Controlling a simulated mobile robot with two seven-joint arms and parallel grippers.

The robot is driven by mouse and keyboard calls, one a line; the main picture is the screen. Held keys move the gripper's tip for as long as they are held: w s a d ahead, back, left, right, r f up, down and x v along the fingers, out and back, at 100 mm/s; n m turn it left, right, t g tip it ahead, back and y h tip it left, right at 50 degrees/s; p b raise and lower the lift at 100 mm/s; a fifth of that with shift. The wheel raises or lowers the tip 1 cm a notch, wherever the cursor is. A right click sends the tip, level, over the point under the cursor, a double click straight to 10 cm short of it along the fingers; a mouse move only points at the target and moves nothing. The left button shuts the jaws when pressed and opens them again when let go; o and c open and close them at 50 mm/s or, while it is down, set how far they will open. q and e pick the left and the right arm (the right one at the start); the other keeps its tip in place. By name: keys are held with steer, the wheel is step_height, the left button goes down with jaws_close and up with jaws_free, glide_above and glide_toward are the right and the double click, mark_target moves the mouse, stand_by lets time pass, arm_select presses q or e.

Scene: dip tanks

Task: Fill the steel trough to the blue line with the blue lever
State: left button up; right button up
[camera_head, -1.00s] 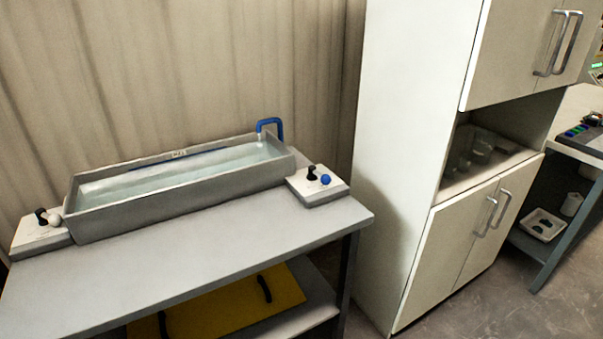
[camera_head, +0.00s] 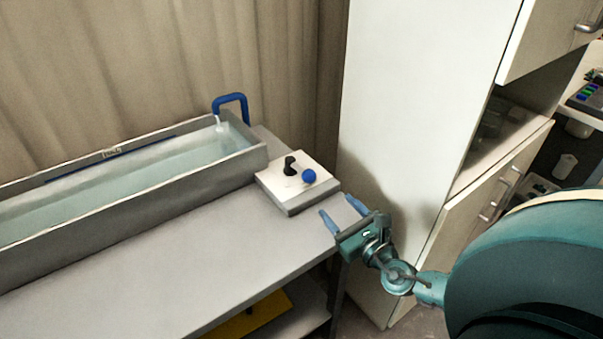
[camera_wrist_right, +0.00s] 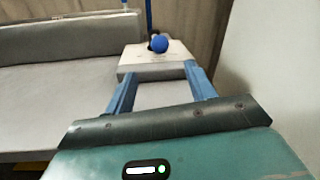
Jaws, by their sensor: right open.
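The steel trough (camera_head: 120,205) stands on the grey bench at left and holds pale water (camera_head: 130,180). The blue line (camera_head: 75,170) runs along its inner back wall, above the water surface. A blue spout (camera_head: 232,100) arches over its right end, with a pale streak under its mouth. The blue lever (camera_head: 309,176) has a round blue knob and a black pivot on a white box; the knob also shows in the wrist view (camera_wrist_right: 159,45). My right gripper (camera_head: 337,208) is open and empty, in front of the box and apart from the knob. My left gripper is out of view.
The grey bench top (camera_head: 200,265) is clear in front of the trough. A tall white cabinet (camera_head: 425,100) stands close on the right of the bench. A yellow item (camera_head: 250,315) lies on the shelf below.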

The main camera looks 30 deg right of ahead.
mark_target(313, 180)
steer(key=w, duration=1.2)
steer(key=shift+w+d, duration=0.15)
steer(key=shift+w, duration=0.1)
steer(key=shift+c, duration=0.2)
jaws_close()
